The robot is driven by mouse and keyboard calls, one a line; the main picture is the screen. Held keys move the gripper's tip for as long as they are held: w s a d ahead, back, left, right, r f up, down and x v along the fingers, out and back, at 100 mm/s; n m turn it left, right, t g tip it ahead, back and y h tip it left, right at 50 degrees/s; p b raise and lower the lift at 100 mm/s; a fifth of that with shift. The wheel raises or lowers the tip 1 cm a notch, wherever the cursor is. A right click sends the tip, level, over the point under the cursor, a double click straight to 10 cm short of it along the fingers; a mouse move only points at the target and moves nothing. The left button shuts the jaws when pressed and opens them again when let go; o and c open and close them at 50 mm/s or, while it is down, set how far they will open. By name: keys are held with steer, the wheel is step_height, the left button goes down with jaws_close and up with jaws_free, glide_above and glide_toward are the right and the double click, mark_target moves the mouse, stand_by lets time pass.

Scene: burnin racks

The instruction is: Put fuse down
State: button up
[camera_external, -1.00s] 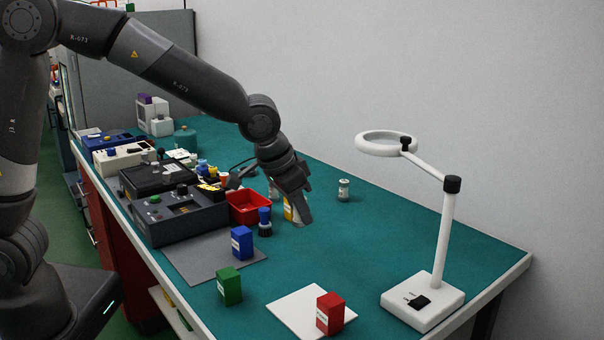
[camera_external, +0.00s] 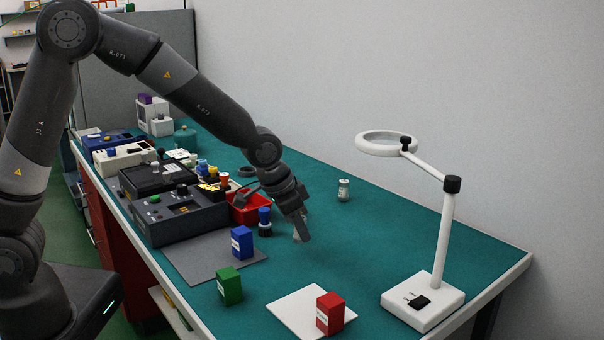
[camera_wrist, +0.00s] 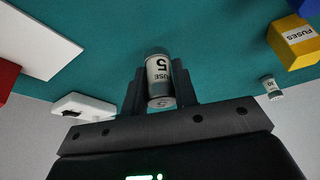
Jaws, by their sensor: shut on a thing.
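My gripper (camera_wrist: 159,90) is shut on a fuse (camera_wrist: 159,72), a small clear and white cylinder labelled "FUSE 5", held between the two fingers. In the external view my gripper (camera_external: 302,235) points down over the green bench, right of the dark blue-topped knob; the fuse is mostly hidden there. I cannot tell whether it touches the bench. A second, similar fuse (camera_external: 343,190) stands on the bench near the wall; it also shows in the wrist view (camera_wrist: 270,86). A yellow box labelled "FUSES" (camera_wrist: 293,42) shows in the wrist view and is hidden behind my gripper in the external view.
A blue box (camera_external: 242,243), a green box (camera_external: 229,286) and a red box (camera_external: 330,314) on a white mat (camera_external: 290,305) stand nearer. A red bin (camera_external: 240,212) is left. A magnifier lamp (camera_external: 424,300) stands right. The bench between gripper and lamp is clear.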

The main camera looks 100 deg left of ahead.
mark_target(296, 236)
steer(key=shift+f, duration=1.95)
steer(key=shift+f, duration=0.15)
steer(key=o, duration=1)
steer(key=v, duration=1.2)
